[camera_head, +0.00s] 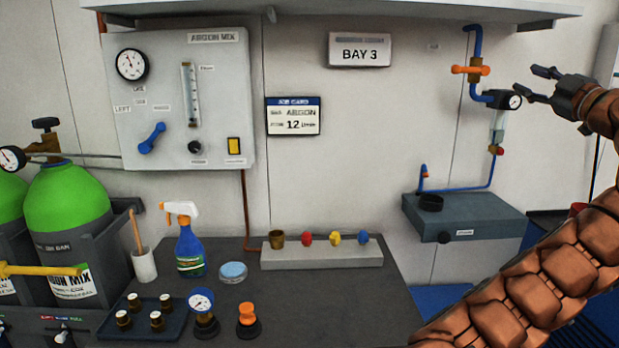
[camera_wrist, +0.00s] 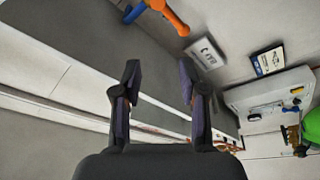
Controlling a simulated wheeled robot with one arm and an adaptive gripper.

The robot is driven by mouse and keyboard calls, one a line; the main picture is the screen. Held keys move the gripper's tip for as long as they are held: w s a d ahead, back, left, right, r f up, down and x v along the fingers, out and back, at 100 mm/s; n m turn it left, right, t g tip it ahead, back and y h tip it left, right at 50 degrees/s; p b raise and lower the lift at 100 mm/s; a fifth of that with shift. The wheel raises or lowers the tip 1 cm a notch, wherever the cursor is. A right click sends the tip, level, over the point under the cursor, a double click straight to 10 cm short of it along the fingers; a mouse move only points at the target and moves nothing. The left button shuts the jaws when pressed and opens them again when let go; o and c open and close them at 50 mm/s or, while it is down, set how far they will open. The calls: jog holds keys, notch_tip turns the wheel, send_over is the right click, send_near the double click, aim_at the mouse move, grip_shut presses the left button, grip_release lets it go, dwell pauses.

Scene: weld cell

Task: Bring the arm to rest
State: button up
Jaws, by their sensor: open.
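My gripper (camera_head: 541,85) is at the upper right of the head view, at the end of my arm with its brown segmented cover. Its two dark fingers are spread apart and point left. In the wrist view my gripper (camera_wrist: 160,88) is open, with nothing between the fingers. In the head view the fingertips are close to the small pressure gauge (camera_head: 514,101) on the blue pipe. I cannot tell whether they touch it.
An orange-handled valve (camera_head: 472,70) and a grey wall box (camera_head: 465,216) are left of my arm. The bench (camera_head: 300,310) holds a spray bottle (camera_head: 189,245), a gauge (camera_head: 202,302) and a fitting rack (camera_head: 322,254). Green cylinders (camera_head: 66,200) stand left. A shelf (camera_head: 330,8) runs overhead.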

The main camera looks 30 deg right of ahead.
jog(key=w+a+f+m+g+y+p, duration=0.25)
jog(key=w+a+y, duration=0.75)
jog(key=w+a, duration=0.95)
jog(key=a+f+g+y+p, duration=0.15)
jog(key=a+f+g, duration=0.25)
jog(key=a, duration=1)
jog(key=a+f+g+y+p, duration=0.1)
jog(key=a+f+g+y, duration=0.3)
jog(key=a, duration=1.1)
jog(key=s+a+f+m+g+h+p, duration=0.2)
jog(key=s+a+f+g+h, duration=0.4)
jog(key=s+a+f, duration=1)
jog(key=s+d+f+m+g+h, duration=0.1)
jog(key=s+d+f, duration=0.2)
jog(key=s, duration=0.4)
jog(key=s+d+f+m+g+h+p, duration=0.1)
jog(key=s+d+f+g+h, duration=0.1)
jog(key=s+f, duration=0.3)
jog(key=s+d+f+m+g+h, duration=0.1)
jog(key=s+d+f+g+h, duration=0.1)
jog(key=s, duration=0.8)
notch_tip(320, 180, down, 2)
jog(key=shift+s+d+f, duration=0.25)
jog(key=shift+d, duration=0.65)
